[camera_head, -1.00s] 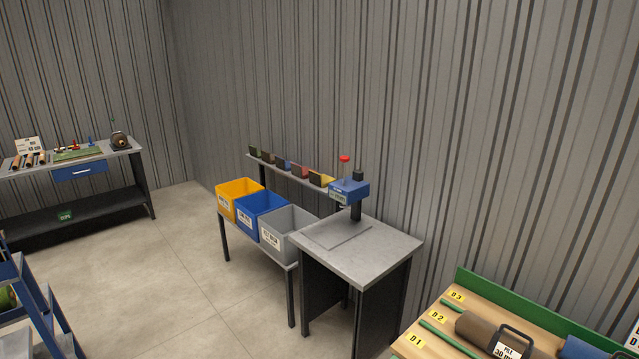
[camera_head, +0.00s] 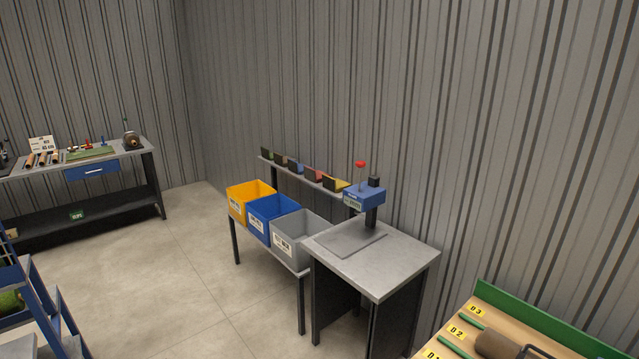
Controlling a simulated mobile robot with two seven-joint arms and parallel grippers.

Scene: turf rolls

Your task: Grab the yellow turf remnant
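A small yellow piece (camera_head: 341,185), which may be the yellow turf remnant, sits at the right end of a narrow raised shelf (camera_head: 308,176) behind three bins. It is partly covered by a dark face, and it is too small to tell its texture. Neither of my grippers is in view.
Yellow (camera_head: 237,211), blue (camera_head: 258,230) and grey (camera_head: 287,254) bins stand below the shelf. A grey table (camera_head: 395,262) with a blue device (camera_head: 364,197) adjoins them. A workbench (camera_head: 110,160) is far left, a blue rack (camera_head: 42,300) near left. Floor between is clear.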

